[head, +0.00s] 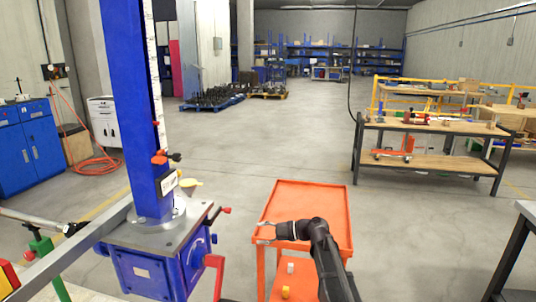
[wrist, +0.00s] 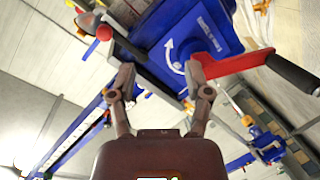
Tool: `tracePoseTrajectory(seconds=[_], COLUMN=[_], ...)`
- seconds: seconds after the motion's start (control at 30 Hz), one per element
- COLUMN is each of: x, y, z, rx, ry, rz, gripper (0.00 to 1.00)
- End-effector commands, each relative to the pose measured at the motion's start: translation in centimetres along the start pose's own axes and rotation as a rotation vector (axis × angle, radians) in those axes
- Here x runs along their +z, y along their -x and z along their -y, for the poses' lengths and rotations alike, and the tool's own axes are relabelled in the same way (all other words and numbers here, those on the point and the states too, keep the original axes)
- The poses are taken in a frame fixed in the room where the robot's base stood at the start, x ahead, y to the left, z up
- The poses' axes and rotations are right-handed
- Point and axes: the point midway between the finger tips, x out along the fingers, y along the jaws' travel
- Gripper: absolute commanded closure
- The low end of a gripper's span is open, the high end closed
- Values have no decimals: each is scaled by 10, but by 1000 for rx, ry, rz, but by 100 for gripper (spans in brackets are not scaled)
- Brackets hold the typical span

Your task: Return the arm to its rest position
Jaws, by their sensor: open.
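My arm (head: 330,262) reaches up from the bottom of the head view, over the orange cart (head: 310,195). My gripper (head: 264,232) points left at the cart's near left edge. In the wrist view my gripper (wrist: 162,85) has its two fingers spread, with nothing between them. Beyond the fingers is the blue screw jack housing (wrist: 195,40) with a white curved arrow. A red crank (wrist: 235,62) with a black handle (wrist: 293,74) extends to the right behind the right finger. Whether the fingers touch the crank cannot be told.
The blue jack column (head: 130,100) stands on its base at left, beside the cart. The cart's top looks empty; small items lie below. A wood-topped bench (head: 430,125) stands at right and a dark table edge (head: 515,250) at lower right. Open floor (head: 250,140) lies behind.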

Motion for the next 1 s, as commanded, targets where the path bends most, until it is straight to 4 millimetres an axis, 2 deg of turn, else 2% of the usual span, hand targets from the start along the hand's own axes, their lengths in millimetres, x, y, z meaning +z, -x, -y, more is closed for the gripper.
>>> tracePoseTrajectory(seconds=[0.1, 0.53, 1.0], x=[-2, -2, -5], y=[6, 36, 90], z=[26, 108, 188], rx=[-72, -243, -208], ry=[-149, -696, -1259], rz=[60, 369, 840], gripper=[36, 36, 36])
